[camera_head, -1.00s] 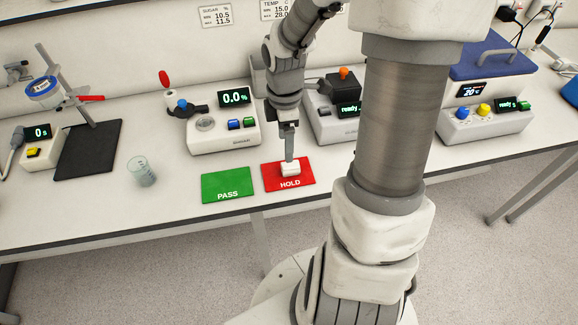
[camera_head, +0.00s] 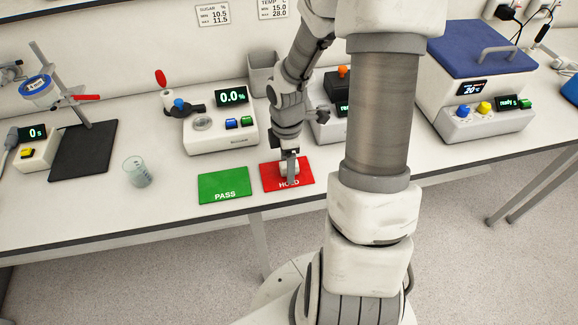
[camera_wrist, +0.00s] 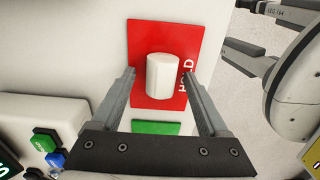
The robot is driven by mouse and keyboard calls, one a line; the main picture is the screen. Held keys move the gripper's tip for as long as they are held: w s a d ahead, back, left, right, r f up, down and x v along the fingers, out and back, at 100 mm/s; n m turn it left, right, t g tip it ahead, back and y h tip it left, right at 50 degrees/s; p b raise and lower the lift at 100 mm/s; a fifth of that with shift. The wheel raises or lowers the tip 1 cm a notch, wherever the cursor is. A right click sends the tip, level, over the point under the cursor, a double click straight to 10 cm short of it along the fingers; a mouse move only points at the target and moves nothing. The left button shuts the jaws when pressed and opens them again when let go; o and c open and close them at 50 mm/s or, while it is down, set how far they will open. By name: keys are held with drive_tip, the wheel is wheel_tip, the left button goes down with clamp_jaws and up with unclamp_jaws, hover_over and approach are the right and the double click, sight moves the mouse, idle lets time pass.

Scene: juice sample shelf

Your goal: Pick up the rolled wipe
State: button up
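The rolled wipe (camera_wrist: 162,76) is a short white roll lying on the red HOLD mat (camera_wrist: 146,32). In the head view the wipe (camera_head: 290,168) is partly covered by my gripper (camera_head: 290,174), which is low over the HOLD mat (camera_head: 305,172). In the wrist view my gripper (camera_wrist: 161,74) is open, with one finger on each side of the wipe. A gap shows between each finger and the roll. I cannot tell whether the fingertips touch the mat.
A green PASS mat (camera_head: 223,185) lies left of the HOLD mat, and a beaker (camera_head: 137,171) stands further left. A white meter reading 0.0 (camera_head: 215,128) stands behind the mats. The bench front edge (camera_head: 120,233) is close by.

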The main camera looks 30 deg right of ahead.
clamp_jaws()
drive_tip(key=shift+r, duration=0.1)
